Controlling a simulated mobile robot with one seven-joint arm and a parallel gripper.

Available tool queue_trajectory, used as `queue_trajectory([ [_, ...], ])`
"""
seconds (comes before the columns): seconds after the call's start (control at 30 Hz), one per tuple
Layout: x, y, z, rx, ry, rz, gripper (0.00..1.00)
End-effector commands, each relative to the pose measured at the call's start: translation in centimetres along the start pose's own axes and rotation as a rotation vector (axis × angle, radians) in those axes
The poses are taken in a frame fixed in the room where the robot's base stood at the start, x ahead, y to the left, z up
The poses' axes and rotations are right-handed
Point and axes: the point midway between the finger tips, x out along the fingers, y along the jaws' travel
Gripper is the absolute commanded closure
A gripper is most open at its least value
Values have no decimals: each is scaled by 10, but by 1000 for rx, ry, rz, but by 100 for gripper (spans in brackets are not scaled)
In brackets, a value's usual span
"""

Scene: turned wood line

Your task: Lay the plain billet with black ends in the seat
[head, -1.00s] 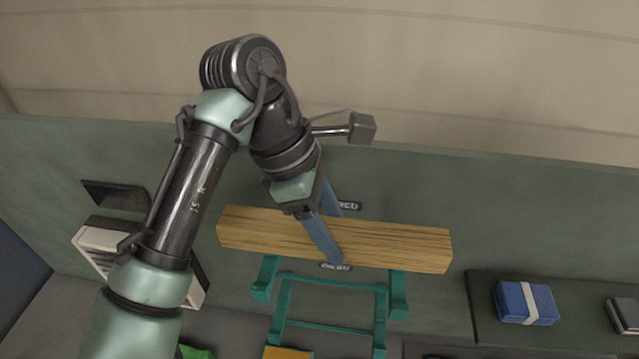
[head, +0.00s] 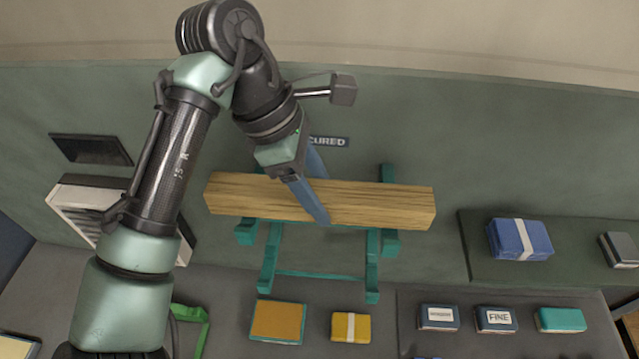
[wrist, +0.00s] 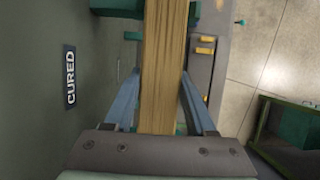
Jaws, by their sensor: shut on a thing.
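A long wooden billet (head: 385,203) with straight grain lies roughly level across the head view, tilted slightly down to the right. My gripper (head: 318,198) is shut on it near its middle, one blue finger in front. In the wrist view the billet (wrist: 163,65) runs lengthwise between both fingers. Its right end looks wood-coloured; I see no black on it. A teal frame (head: 373,270), which appears to be the seat, has arms showing above and below the billet. The billet hides its middle, and I cannot tell whether they touch.
A CURED sign (head: 328,141) is on the green wall above the billet. A blue box (head: 520,239) sits on a dark shelf at right. Below are an orange-topped block (head: 278,321), a yellow box (head: 350,327) and several small boxes. A white vented unit (head: 85,215) stands left.

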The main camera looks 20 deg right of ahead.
Motion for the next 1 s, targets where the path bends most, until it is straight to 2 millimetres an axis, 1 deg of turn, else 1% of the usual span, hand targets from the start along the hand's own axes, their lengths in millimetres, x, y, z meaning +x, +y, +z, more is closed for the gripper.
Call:
queue_trajectory([
  [0.13,5,0,-2,2,-1,2,100],
  [0.37,5,0,-2,3,-1,2,100],
  [0.4,5,0,-2,3,-1,2,42],
  [0.47,5,0,-2,2,0,2,31],
  [0.5,5,0,-2,2,0,2,24],
  [0.6,5,0,-2,2,0,1,9],
  [0.87,6,0,-2,1,1,-1,9],
  [1.0,-1,0,-3,0,2,1,9],
])
